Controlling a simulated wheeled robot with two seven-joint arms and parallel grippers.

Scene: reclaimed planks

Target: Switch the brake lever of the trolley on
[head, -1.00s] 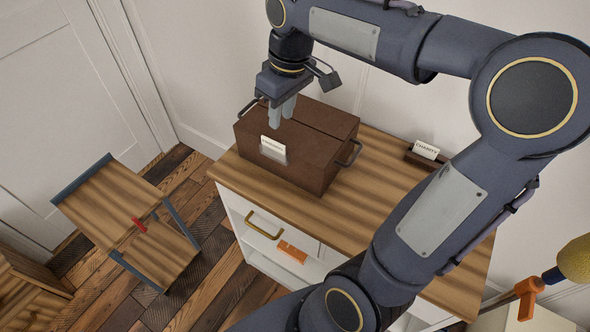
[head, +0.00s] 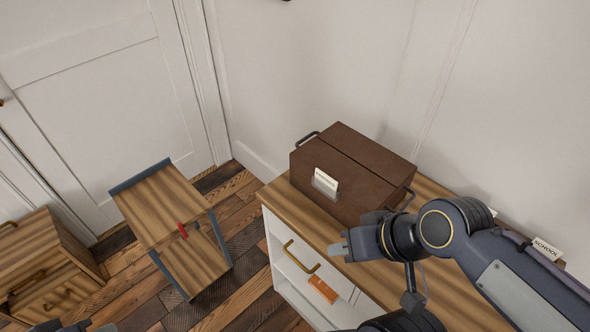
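The trolley (head: 160,205) stands on the floor at left, with two wooden shelves and blue-grey end frames. Its red brake lever (head: 183,231) is at the edge of the upper shelf, and I cannot tell its setting. My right gripper (head: 338,248) is over the front edge of the white cabinet, to the right of the trolley and well apart from it. Its fingers are seen at a slant, and nothing shows between them. A small dark part of my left arm's end (head: 72,326) shows at the bottom left edge; its fingers are not clear.
A brown box (head: 350,170) with handles and a label sits on the white cabinet (head: 295,275), which has a brass handle and an orange tag. A wooden drawer unit (head: 45,262) stands left of the trolley. Floor is clear between trolley and cabinet.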

